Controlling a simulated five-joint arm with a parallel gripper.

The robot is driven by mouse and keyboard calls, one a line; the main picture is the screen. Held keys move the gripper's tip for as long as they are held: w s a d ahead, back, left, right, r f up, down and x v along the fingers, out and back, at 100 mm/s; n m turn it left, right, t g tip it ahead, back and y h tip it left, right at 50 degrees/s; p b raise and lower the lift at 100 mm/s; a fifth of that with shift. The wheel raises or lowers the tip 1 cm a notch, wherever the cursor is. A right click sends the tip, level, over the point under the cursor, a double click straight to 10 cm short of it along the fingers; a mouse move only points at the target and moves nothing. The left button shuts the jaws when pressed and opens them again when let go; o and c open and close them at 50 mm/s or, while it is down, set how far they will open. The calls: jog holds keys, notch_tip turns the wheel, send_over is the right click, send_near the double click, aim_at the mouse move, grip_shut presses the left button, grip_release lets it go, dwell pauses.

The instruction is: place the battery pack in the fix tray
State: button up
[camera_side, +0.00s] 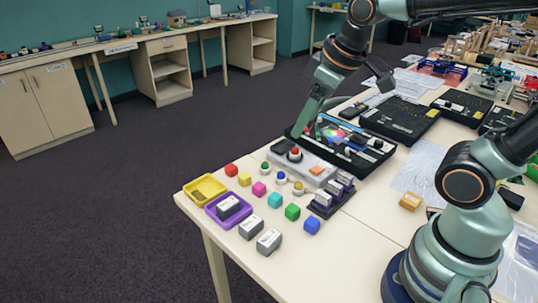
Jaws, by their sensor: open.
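A yellow tray (193,196) and a purple tray (213,217) stand side by side near the table's left corner. I cannot read which one is the fix tray. The yellow tray looks empty; a dark block with a pale label (228,206) lies in the purple one. Two grey blocks with pale labels (251,227) (269,241) lie on the table in front of the purple tray. Several similar grey blocks stand in a dark rack (322,210). I cannot tell which is the battery pack. My gripper (297,134) is open, over the far dark case, apart from the trays and these blocks.
Several coloured cubes (274,200) and small knobs lie between the trays and rack. A grey panel with a red button (294,155) and an open dark case (375,158) stand behind them. An orange block (410,201) lies to the right. The front table strip is clear.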

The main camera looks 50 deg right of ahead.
jog(key=s+m, duration=0.1)
jog(key=s+d+m, duration=0.1)
jog(key=s+m+t, duration=0.1)
jog(key=shift+d+f, duration=0.2)
jog(key=shift+f, duration=0.15)
jog(key=shift+o, duration=0.2)
jog(key=o, duration=0.4)
jog(key=w+a+g, duration=0.6)
jog(key=w+a, duration=0.3)
jog(key=a, duration=0.3)
notch_tip(320, 180, down, 10)
jog(key=shift+f, duration=0.2)
